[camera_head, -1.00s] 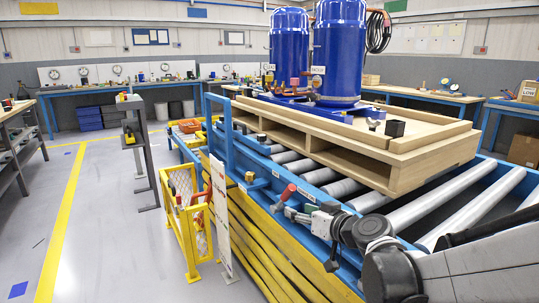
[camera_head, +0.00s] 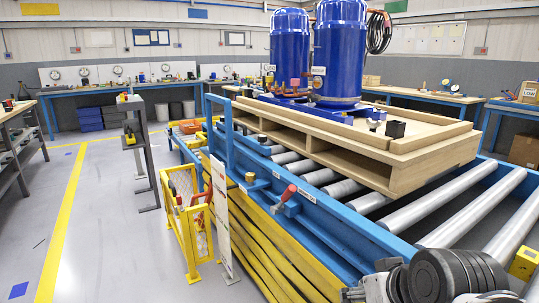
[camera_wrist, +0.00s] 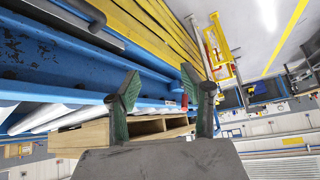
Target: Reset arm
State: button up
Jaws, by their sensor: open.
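My gripper (camera_wrist: 159,84) is open in the wrist view. Its two green-padded fingers stand apart with nothing held between them. Behind them the blue conveyor frame and the wooden pallet (camera_wrist: 95,137) show, in a tilted view. In the head view my arm is low at the bottom right edge, beside the blue conveyor rail (camera_head: 360,232). Only part of the gripper end shows there, at the bottom edge. The pallet (camera_head: 420,168) lies on the rollers and carries two blue compressors (camera_head: 340,50), both upright. My gripper is apart from the pallet.
Bare rollers (camera_head: 455,214) lie in front of the pallet. A red-handled clamp (camera_head: 288,194) sits on the near rail. A yellow mesh barrier (camera_head: 184,212) and a white panel (camera_head: 220,205) stand left of the conveyor. The grey floor (camera_head: 110,220) further left is largely clear.

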jog(key=s+d+m+h, duration=0.1)
jog(key=s+d+h, duration=0.1)
jog(key=s+d, duration=0.15)
notch_tip(320, 180, up, 12)
jog(key=p, duration=1.3)
jog(key=shift+a+y, duration=0.3)
jog(key=shift+a, duration=0.15)
jog(key=shift+s, duration=0.1)
dwell(0.4)
